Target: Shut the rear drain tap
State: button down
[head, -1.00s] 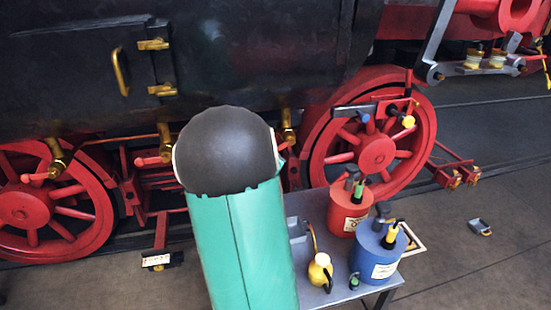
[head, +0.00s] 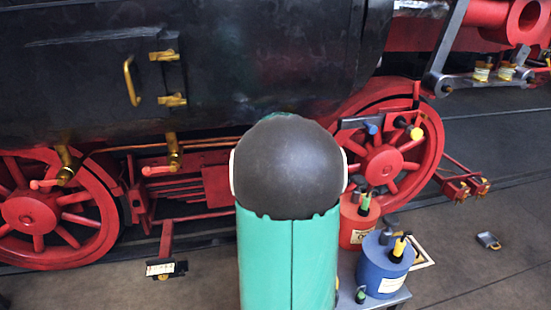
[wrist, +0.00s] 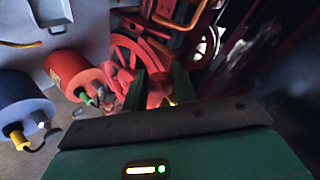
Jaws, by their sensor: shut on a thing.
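Two brass drain taps with red levers show under the black boiler side in the head view: a left tap (head: 66,165) and a middle tap (head: 173,152). Both levers point left, roughly level. A third tap is hidden behind my arm. Which tap is the rear one I cannot tell. My gripper (wrist: 160,85) shows only in the wrist view, its two dark green fingers apart around a red part with a bit of yellow by it. It looks shut on a red tap lever, but the picture is dark. In the head view my arm hides the gripper.
Red spoked wheels stand at left (head: 32,212) and right (head: 385,160). A grey bench bears a red can (head: 355,225) and a blue can (head: 380,268), close right of my arm. A small grey object (head: 488,240) lies on open floor at right.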

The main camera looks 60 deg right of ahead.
jog(key=shift+d+r, duration=0.15)
jog(key=shift+r, duration=0.35)
jog(key=c, duration=1.2)
grip_release()
jog(key=shift+f, duration=0.15)
jog(key=v, duration=1.4)
jog(key=shift+s, duration=0.1)
